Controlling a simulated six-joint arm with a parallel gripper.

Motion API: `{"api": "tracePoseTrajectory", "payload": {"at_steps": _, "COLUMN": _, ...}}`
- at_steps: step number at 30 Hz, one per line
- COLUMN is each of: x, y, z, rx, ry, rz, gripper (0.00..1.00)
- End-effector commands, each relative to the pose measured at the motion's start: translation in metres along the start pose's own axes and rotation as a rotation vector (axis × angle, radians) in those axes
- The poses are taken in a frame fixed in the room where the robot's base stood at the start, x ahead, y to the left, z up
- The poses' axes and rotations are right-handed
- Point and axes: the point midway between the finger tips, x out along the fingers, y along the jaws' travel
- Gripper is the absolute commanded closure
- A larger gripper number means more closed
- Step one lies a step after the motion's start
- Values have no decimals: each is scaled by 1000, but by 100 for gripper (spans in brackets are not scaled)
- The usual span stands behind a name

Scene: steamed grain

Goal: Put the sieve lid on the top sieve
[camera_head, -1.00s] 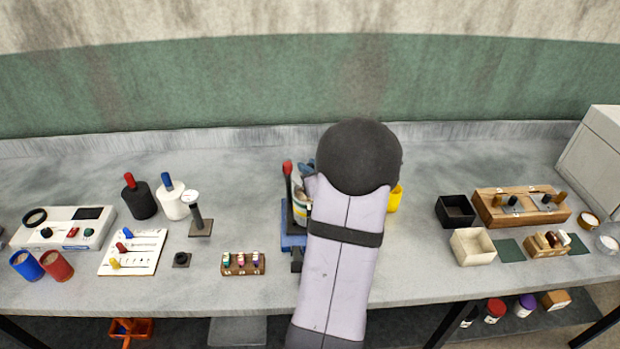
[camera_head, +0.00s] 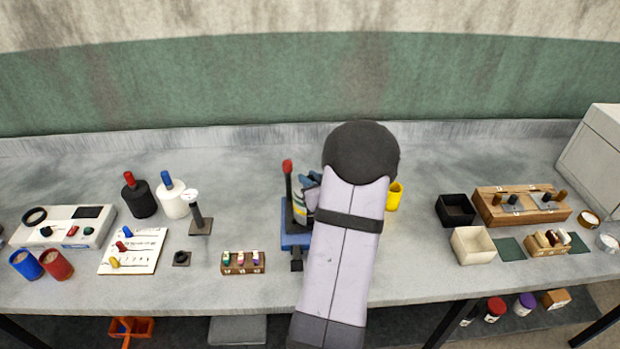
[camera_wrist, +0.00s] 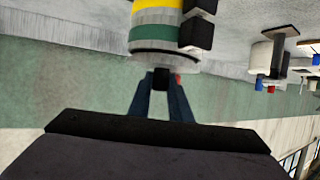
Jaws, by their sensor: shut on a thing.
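The sieve stack (camera_wrist: 157,17), with yellow, green and grey bands, shows upside down in the wrist view. The pale round sieve lid (camera_wrist: 165,60) is at the end of the stack nearest my gripper, in line with the grey top sieve (camera_wrist: 158,37). A dark line runs between them; I cannot tell whether the lid is fully seated. My gripper (camera_wrist: 161,80) is shut on the lid's black knob (camera_wrist: 161,77). In the head view my arm hides most of the stack (camera_head: 299,208) and the lid; my blue-grey gripper (camera_head: 311,182) shows beside the arm.
The stack stands on a blue base (camera_head: 296,241) with an upright red-topped post (camera_head: 288,180) close by on its left. A yellow cup (camera_head: 394,197) is just right of my arm. A black box (camera_head: 455,210) and a small bottle rack (camera_head: 243,262) stand farther off.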

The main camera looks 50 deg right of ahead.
Motion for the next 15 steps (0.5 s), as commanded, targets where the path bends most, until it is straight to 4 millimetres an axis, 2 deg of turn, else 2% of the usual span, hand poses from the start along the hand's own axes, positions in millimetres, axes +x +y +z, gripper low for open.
{"api": "tracePoseTrajectory", "payload": {"at_steps": 8, "x": 2, "y": 0, "z": 4, "rx": 0, "ry": 1, "rz": 0, "gripper": 100}}
{"api": "tracePoseTrajectory", "payload": {"at_steps": 9, "x": 2, "y": 0, "z": 4, "rx": 0, "ry": 0, "rz": 0, "gripper": 75}}
{"api": "tracePoseTrajectory", "payload": {"at_steps": 10, "x": 2, "y": 0, "z": 4, "rx": 0, "ry": 0, "rz": 0, "gripper": 68}}
{"api": "tracePoseTrajectory", "payload": {"at_steps": 11, "x": 2, "y": 0, "z": 4, "rx": 0, "ry": 0, "rz": 0, "gripper": 64}}
{"api": "tracePoseTrajectory", "payload": {"at_steps": 15, "x": 2, "y": 0, "z": 4, "rx": 0, "ry": 0, "rz": 0, "gripper": 64}}
